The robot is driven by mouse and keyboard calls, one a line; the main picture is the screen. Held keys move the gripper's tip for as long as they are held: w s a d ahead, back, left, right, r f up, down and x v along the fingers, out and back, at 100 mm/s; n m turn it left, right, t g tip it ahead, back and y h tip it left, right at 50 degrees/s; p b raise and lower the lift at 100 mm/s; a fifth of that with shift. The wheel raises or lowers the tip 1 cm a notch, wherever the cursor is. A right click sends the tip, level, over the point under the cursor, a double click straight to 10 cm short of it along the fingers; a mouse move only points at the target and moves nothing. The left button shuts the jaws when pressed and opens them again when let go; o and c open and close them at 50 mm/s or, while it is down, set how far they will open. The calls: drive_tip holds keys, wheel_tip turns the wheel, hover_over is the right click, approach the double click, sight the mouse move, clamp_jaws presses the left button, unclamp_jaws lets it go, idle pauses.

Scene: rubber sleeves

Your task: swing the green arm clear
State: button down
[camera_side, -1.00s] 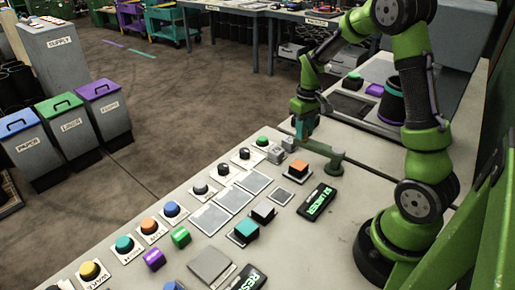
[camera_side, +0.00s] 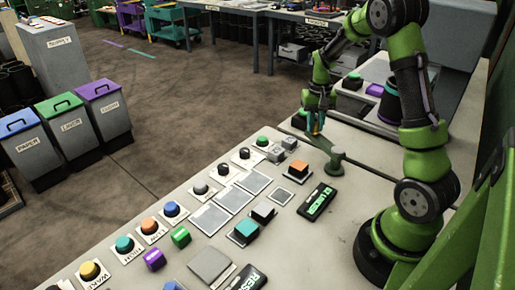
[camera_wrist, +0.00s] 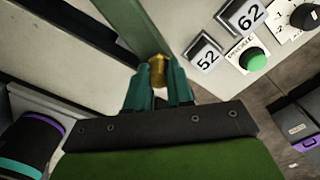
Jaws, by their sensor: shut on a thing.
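The green arm (camera_side: 327,146) is a flat dull-green bar on a short post (camera_side: 336,166) at the far side of the white bench. It also shows in the wrist view (camera_wrist: 137,24), running up and left from my fingers. My gripper (camera_side: 315,129) is at the bar's free end, with its teal fingers shut on a gold knob there. In the wrist view, my gripper (camera_wrist: 160,94) has a finger on each side of the gold knob (camera_wrist: 158,70). The fingers hide part of the knob.
Two grey blocks (camera_side: 281,150) and a green button (camera_side: 262,141) lie left of the bar. An orange-topped block (camera_side: 296,168) is close in front. A purple-banded dark container (camera_side: 391,103) stands behind right. A black label plate (camera_side: 317,202) lies nearer.

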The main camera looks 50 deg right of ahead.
drive_tip(key=shift+d+r, duration=0.1)
drive_tip(key=shift+d, duration=0.1)
drive_tip(key=c, duration=1)
unclamp_jaws()
drive_tip(key=shift+a, duration=0.1)
wheel_tip(320, 180, up, 17)
drive_tip(key=s+a+n+t+y, duration=0.1)
drive_tip(key=s+a, duration=0.4)
drive_tip(key=a, duration=0.8)
drive_tip(key=s+a+n+t+y, duration=0.1)
drive_tip(key=s+a+n+t, duration=0.2)
drive_tip(key=a, duration=1)
drive_tip(key=s+t, duration=0.2)
drive_tip(key=t, duration=0.1)
drive_tip(key=shift+s+f+n, duration=0.25)
drive_tip(key=shift+s+n, duration=0.1)
drive_tip(key=shift+n, duration=0.05)
